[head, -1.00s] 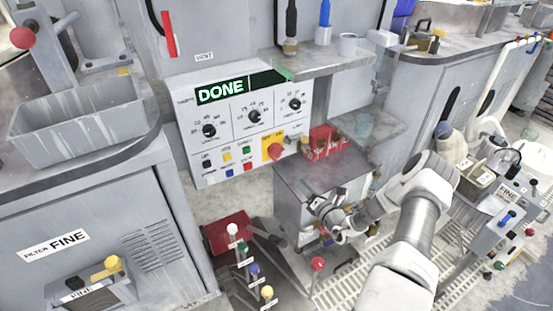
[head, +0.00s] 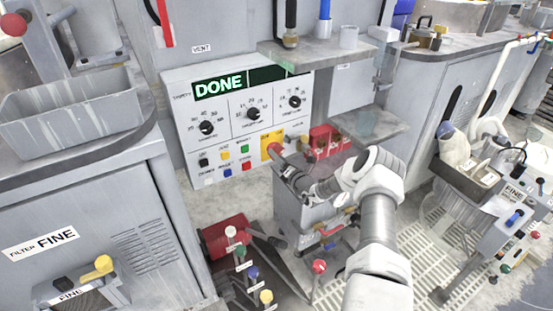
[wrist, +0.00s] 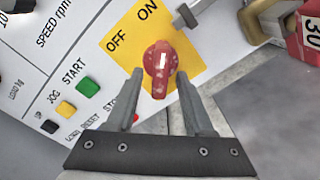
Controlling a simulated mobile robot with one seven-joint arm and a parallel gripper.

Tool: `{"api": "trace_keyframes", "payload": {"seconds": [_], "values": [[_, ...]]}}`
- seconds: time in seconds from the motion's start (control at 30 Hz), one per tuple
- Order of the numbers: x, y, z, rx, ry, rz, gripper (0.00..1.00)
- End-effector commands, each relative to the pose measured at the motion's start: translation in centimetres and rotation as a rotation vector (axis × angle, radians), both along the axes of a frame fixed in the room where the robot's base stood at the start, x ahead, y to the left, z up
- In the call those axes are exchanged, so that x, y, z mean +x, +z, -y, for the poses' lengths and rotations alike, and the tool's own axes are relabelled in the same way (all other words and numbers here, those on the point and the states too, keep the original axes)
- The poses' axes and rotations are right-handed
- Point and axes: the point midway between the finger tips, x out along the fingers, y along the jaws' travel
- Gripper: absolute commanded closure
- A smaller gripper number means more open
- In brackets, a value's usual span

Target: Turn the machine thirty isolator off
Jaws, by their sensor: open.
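The isolator is a red rotary knob (wrist: 160,68) on a yellow plate (wrist: 191,62) marked OFF and ON, at the panel's lower right. Its white mark points up in the wrist view, nearer ON than OFF. In the head view the yellow plate (head: 267,143) shows, with the red knob (head: 275,149) at its edge beside my gripper. My gripper (wrist: 160,74) is open, its two fingers on either side of the knob in the wrist view. Whether they touch it I cannot tell. In the head view my gripper (head: 283,166) is close in front of the panel.
The control panel (head: 222,150) has a DONE display (head: 219,86), three dials and several coloured buttons. A green START button (wrist: 88,87) is left of the knob. A red holder (head: 322,140) stands right of the panel; a "30" tag (wrist: 311,30) shows nearby. A shelf (head: 318,56) juts out above.

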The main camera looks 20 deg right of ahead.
Motion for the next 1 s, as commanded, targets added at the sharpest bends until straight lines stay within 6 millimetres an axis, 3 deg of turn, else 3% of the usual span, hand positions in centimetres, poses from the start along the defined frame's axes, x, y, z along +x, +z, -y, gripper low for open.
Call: {"api": "trace_keyframes", "payload": {"seconds": [0.43,0.73,1.0], "values": [[1.12,0.04,-0.26,0.001,0.000,0.000,0.47],[1.10,0.04,-0.24,0.001,0.000,0.000,1.00],[1.09,0.05,-0.25,-0.001,0.001,0.001,1.00]]}}
